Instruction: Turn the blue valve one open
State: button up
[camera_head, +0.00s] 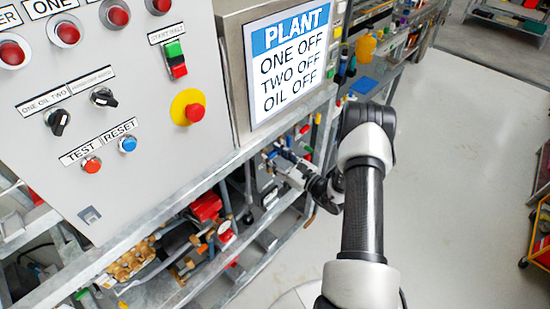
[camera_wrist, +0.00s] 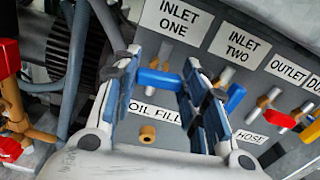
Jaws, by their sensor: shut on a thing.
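The blue handle of valve one (camera_wrist: 160,79) sits just below the INLET ONE label in the wrist view. It lies crosswise, roughly level in the picture, and spans the gap between my fingers. My gripper (camera_wrist: 162,72) is shut on it, one finger at each end of the handle.
A second blue handle (camera_wrist: 235,98) is close right of my fingers, under INLET TWO. A brass fitting (camera_wrist: 147,134) is below. The PLANT sign (camera_head: 290,60) and metal frame are above my gripper; open floor (camera_head: 450,200) lies right.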

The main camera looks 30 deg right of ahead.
jog(key=n+b, duration=0.3)
jog(key=n, duration=0.2)
jog(key=shift+a+f, duration=0.1)
jog(key=shift+f, duration=0.05)
jog(key=n+b, duration=0.3)
jog(key=n, duration=0.1)
jog(key=shift+f+n, duration=0.1)
jog(key=shift+n, duration=0.3)
jog(key=n+b, duration=0.1)
jog(key=n, duration=0.2)
jog(key=shift+s+b, duration=0.1)
jog(key=shift+b, duration=0.3)
jog(key=shift+n, duration=1.8)
jog(key=o, duration=1.1)
jog(key=shift+c, duration=0.2)
